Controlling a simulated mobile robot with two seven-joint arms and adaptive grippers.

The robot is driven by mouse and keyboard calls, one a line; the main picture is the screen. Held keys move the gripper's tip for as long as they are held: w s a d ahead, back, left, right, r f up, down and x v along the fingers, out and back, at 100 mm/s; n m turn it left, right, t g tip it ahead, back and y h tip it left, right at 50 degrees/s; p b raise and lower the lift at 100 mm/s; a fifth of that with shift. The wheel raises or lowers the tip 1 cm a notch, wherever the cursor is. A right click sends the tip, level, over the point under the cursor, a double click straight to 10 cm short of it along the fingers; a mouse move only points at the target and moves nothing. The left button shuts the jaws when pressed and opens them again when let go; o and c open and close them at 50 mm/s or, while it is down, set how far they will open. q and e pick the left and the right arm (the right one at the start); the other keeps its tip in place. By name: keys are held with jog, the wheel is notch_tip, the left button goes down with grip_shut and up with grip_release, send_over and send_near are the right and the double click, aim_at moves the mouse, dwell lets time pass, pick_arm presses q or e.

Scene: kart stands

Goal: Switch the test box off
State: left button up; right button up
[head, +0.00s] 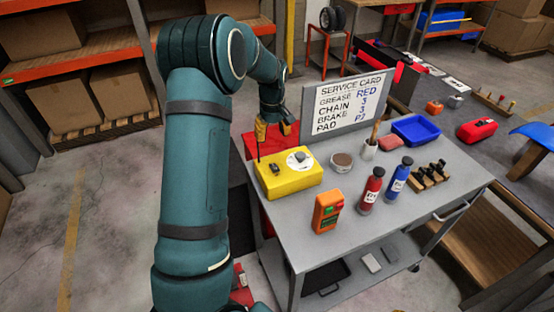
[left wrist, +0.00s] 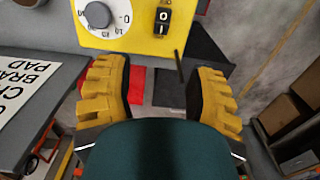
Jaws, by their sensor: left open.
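My left gripper (head: 273,131) is open and empty just behind the box. Its yellow fingers (left wrist: 160,90) are spread below the box's edge in the wrist view, apart from the switch.
A service card sign (head: 345,105) stands behind the box, close to the gripper. A dish (head: 341,162), an orange meter (head: 327,212), a red bottle (head: 370,190) and a blue bottle (head: 397,180) stand to the right. A thin dark rod (left wrist: 180,66) shows between the fingers.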

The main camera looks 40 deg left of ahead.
aim_at(273, 165)
pick_arm(q)
notch_tip(273, 165, down, 13)
jog(key=shift+s+r, duration=0.1)
jog(key=shift+r, duration=0.1)
dwell(0.3)
grip_shut()
